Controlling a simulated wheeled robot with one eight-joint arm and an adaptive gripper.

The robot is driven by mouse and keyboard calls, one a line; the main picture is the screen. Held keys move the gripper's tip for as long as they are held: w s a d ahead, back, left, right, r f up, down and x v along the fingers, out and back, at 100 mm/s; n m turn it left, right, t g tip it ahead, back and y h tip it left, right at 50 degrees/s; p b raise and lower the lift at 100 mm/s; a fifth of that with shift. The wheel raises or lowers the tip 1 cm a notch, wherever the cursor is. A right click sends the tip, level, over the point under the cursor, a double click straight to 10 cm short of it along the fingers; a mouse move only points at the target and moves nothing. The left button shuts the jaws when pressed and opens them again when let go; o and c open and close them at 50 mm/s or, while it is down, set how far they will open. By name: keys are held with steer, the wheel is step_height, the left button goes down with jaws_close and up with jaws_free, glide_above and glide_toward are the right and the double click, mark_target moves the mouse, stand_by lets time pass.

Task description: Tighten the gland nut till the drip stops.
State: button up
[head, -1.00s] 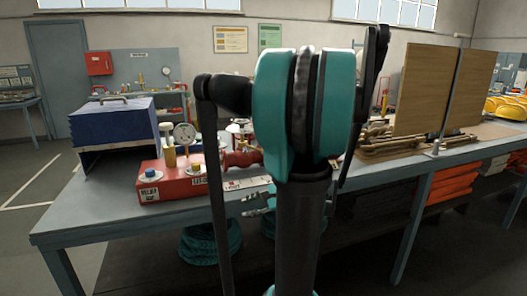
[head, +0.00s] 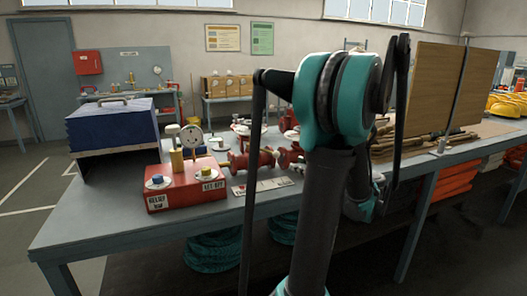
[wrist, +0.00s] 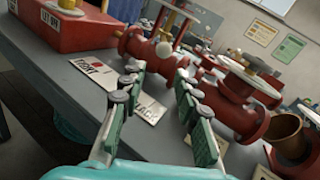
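Red flanged valve bodies stand on the bench. In the wrist view, one valve (wrist: 160,45) with a red handwheel is beyond my left finger. A second valve (wrist: 232,100) with a pale handwheel is beyond and right of my right finger. The red valve pipework (head: 245,162) also shows in the head view, left of my arm. My gripper (wrist: 158,80) is open and empty, its green-padded fingers apart. It is above the bench, with white printed cards between and behind the fingers. I cannot make out the gland nut or any drip.
A red box (head: 188,188) with a gauge (head: 191,138) and knobs stands left of the valves. A blue case (head: 112,127) is further left on the grey bench (head: 110,225). A brass cup-like part (wrist: 287,133) is at right in the wrist view. Wooden boards (head: 438,85) stand at right.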

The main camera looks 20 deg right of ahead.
mark_target(266, 151)
steer(key=x, duration=1.7)
steer(key=shift+w+d+r, duration=0.15)
steer(key=shift+d+r, duration=0.05)
steer(key=shift+r, duration=0.1)
steer(key=shift+c, duration=0.3)
jaws_close()
